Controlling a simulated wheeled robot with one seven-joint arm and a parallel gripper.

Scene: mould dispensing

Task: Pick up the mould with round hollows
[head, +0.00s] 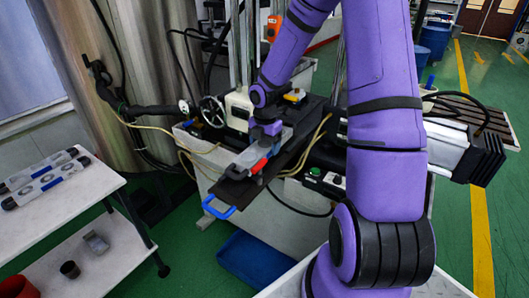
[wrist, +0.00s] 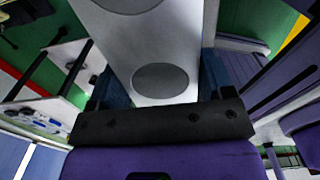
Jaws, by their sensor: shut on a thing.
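In the wrist view, a light grey mould (wrist: 175,35) with round darker hollows lies between the two dark blue fingers of my gripper (wrist: 158,85). The fingers press on its two sides, one hollow lies close to the palm and another is cut by the top edge. In the head view, my gripper (head: 267,133) is over the machine's dark slide plate, with the grey mould (head: 246,157) at it. The arm partly hides the mould, and I cannot tell whether it touches the plate.
The dark slide plate (head: 237,191) has a blue handle (head: 218,207) at its front and a red part (head: 258,166) beside the mould. A white table (head: 30,220) at left bears other grey moulds (head: 47,180) with blue parts. A blue bin (head: 250,262) stands on the floor.

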